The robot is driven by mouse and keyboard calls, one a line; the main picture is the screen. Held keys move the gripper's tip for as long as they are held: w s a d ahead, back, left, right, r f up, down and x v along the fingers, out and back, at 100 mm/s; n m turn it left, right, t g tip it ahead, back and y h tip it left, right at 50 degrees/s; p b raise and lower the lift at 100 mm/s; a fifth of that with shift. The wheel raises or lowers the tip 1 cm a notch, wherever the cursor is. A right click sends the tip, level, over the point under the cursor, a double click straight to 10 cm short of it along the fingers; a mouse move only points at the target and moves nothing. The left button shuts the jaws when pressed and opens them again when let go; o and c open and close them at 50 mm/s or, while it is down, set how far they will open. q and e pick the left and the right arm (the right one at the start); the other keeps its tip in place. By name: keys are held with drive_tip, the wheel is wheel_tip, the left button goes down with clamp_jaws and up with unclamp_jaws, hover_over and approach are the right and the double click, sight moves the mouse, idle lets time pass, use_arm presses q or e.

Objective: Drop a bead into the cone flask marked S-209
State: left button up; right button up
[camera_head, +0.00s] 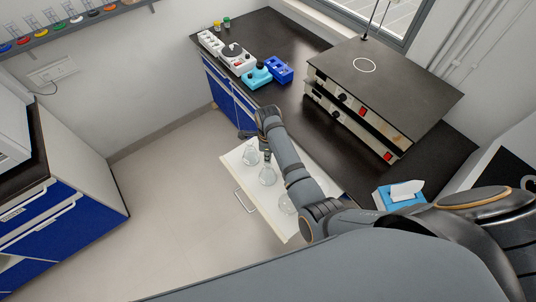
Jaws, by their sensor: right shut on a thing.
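Clear cone flasks stand in an open white drawer below the dark counter: one (250,156) at the far end, one (267,177) in the middle, and one (286,204) nearer, partly behind my right arm. Their markings are too small to read, so I cannot tell which is S-209. My right gripper (267,156) points down over the drawer, just above the middle flask's neck. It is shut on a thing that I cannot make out. Whether it touches the flask is unclear. No bead can be made out. My left gripper is not in view.
The white drawer (240,181) has a handle on its front. The dark counter (297,110) holds white devices (237,60), blue blocks (278,69), a large hot plate (375,78) and a tissue box (385,200). The floor left of the drawer is clear. A blue cabinet (62,232) stands at left.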

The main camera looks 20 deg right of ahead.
drive_tip(key=shift+o, duration=1.3)
drive_tip(key=o, duration=0.5)
drive_tip(key=shift+r, duration=0.15)
wheel_tip(320, 180, up, 6)
drive_tip(key=shift+r, duration=0.25)
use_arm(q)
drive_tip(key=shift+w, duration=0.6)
use_arm(e)
drive_tip(key=shift+r, duration=0.6)
drive_tip(key=shift+a, duration=0.1)
